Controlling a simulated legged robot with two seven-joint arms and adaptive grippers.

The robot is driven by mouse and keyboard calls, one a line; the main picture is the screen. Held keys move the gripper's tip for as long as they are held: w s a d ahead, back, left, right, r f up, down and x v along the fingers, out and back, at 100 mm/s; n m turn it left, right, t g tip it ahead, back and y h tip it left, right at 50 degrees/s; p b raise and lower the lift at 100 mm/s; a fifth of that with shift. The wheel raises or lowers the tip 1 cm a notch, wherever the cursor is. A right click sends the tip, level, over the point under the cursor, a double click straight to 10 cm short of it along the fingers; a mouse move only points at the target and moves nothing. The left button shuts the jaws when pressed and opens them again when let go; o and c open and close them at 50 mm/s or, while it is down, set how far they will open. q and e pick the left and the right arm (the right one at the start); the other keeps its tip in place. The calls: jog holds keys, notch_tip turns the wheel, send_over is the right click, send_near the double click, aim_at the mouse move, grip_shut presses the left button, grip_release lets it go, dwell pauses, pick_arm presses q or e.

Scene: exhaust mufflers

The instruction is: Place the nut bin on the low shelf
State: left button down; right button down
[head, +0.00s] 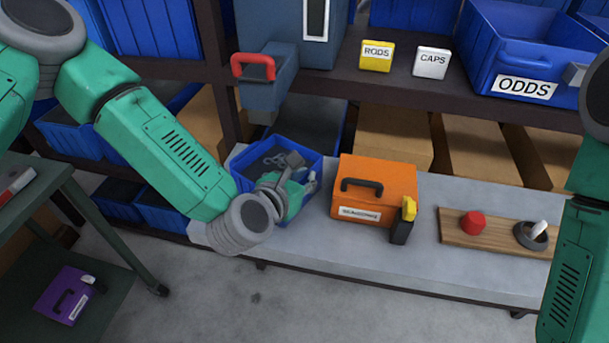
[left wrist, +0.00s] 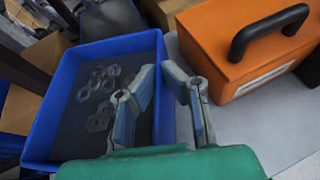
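The nut bin (head: 318,160) is an open blue bin with several grey nuts inside. It sits at the left end of a low light-grey shelf (head: 350,235). The left wrist view shows the nut bin (left wrist: 100,48) and its nuts from above. My left gripper (head: 293,172) is at the bin's right-hand side. In the left wrist view, my left gripper (left wrist: 159,75) has its fingers apart, one over the bin's inside and one outside its right wall. Contact with the wall is not clear. My right arm shows at the right edge; its gripper is out of view.
An orange case (head: 377,187) with a black handle stands close right of the bin. A wooden board (head: 490,238) with a red knob lies further right. A dark upper shelf (head: 450,102) holds a blue ODDS bin (head: 525,60). A purple case (head: 70,294) is at lower left.

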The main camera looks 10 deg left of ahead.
pick_arm(q)
jog(key=c, duration=1.7)
grip_release()
jog(key=shift+d, duration=0.65)
jog(key=p+v, duration=0.1)
jog(key=v, duration=1.1)
jog(key=shift+a+r, duration=0.15)
jog(key=shift+a, duration=0.05)
jog(key=shift+s, duration=0.1)
